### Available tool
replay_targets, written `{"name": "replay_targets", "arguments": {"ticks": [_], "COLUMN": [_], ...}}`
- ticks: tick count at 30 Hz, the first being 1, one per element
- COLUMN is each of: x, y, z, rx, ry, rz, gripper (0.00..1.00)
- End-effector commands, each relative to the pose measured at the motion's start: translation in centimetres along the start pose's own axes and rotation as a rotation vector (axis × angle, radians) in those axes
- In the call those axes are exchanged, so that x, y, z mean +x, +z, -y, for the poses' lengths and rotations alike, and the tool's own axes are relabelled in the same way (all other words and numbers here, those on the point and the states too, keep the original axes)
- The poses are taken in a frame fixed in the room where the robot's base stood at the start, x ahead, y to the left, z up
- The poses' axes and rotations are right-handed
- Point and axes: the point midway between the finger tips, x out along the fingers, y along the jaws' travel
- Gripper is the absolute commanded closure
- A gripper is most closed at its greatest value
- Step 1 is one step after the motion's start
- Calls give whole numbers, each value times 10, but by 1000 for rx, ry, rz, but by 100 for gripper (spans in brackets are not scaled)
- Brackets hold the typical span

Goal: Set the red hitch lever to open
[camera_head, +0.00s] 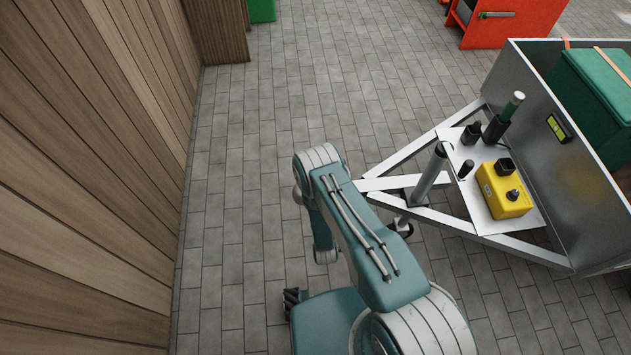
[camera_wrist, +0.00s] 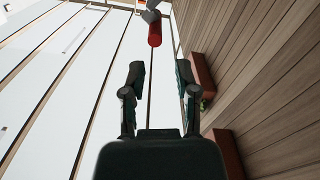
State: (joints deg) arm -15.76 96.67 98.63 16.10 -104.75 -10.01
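In the wrist view a short red cylindrical piece (camera_wrist: 154,35), joined to a grey part, shows at the top centre. It looks like the red hitch lever, but its setting cannot be told. My gripper (camera_wrist: 160,78) is open and empty, its two dark fingers spread apart. The red piece appears beyond the fingertips, apart from them. In the head view the trailer's grey A-frame drawbar (camera_head: 407,152) narrows leftward, and its front end is hidden behind my arm. No red lever shows in that view.
A yellow box (camera_head: 503,190) and black posts stand on the drawbar plate. The metal trailer bed (camera_head: 575,190) holds a green case (camera_head: 597,95). A wooden wall (camera_head: 80,190) runs along the left. A red-orange cabinet (camera_head: 512,22) stands far back. Paved floor (camera_head: 240,170) between is clear.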

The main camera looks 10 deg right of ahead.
Motion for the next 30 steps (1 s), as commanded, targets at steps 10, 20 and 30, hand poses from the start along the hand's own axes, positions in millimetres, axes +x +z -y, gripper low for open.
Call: {"name": "replay_targets", "arguments": {"ticks": [10, 20, 30], "x": [-29, -29, 13], "y": [0, 0, -32], "z": [0, 0, -2], "rx": [0, 0, 39], "ry": [0, 1, 2], "rz": [0, 0, 49], "gripper": [61, 61, 61]}}
